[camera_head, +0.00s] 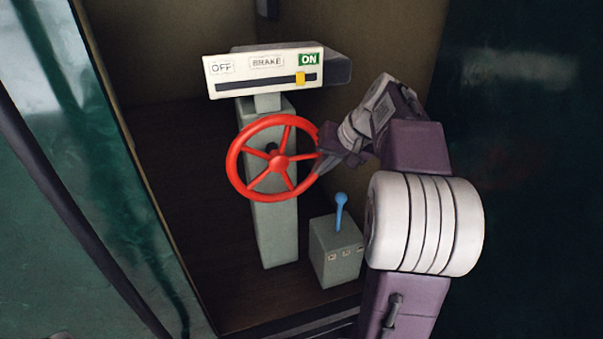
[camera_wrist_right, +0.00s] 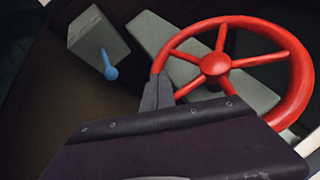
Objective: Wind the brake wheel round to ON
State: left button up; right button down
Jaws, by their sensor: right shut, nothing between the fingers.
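The red brake wheel (camera_head: 278,160) is mounted on the front of a grey pedestal (camera_head: 276,232). Above it a white BRAKE sign (camera_head: 262,72) reads OFF at left and ON, on green, at right. A yellow pointer (camera_head: 300,78) sits in the slot near the right end, just below ON. My right gripper (camera_head: 322,165) is shut at the right side of the wheel's rim. In the right wrist view its fingers (camera_wrist_right: 157,92) are beside the rim of the red wheel (camera_wrist_right: 214,64), with nothing held between them. My left gripper is not in view.
A small grey box (camera_head: 337,262) with a blue lever (camera_head: 341,205) stands on the floor right of the pedestal, below my right arm. It also shows in the right wrist view (camera_wrist_right: 98,36). Dark green walls frame the doorway at left and right.

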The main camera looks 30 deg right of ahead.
aim_at(278, 162)
jog(key=w+a+f+p, duration=0.2)
jog(key=w+a+f, duration=0.1)
jog(key=w+f, duration=0.1)
jog(key=shift+w+a, duration=0.2)
jog(key=shift+a, duration=0.2)
jog(key=shift+w+a, duration=0.1)
jog(key=shift+f+y+b, duration=0.2)
jog(key=shift+y+b, duration=0.2)
jog(key=shift+a+f+b, duration=0.1)
jog(key=shift+f+b, duration=0.1)
jog(key=shift+b, duration=0.25)
